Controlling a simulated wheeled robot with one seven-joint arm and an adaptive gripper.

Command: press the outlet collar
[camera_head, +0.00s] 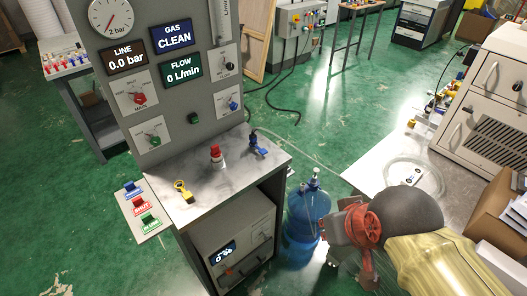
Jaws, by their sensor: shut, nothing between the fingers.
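A grey machine panel has a metal ledge (205,192) at its foot. On the ledge stand a blue fitting (258,145) at the right, a red-topped fitting (216,157) in the middle and a yellow fitting (183,191) at the left front. No readable label marks the outlet collar, so I cannot tell which part it is. My gripper (334,258) is at the lower right, beside the blue bottle, apart from the ledge and lower in the picture. It is shut and holds nothing. My wrist and arm partly hide it.
The panel reads LINE 0.0 bar, GAS CLEAN (171,36) and FLOW 0 L/min. Coloured switches (141,207) sit left of the ledge. A blue bottle (303,215) stands between the cabinet and my gripper. A light table (371,178) lies at the right. Open green floor lies behind.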

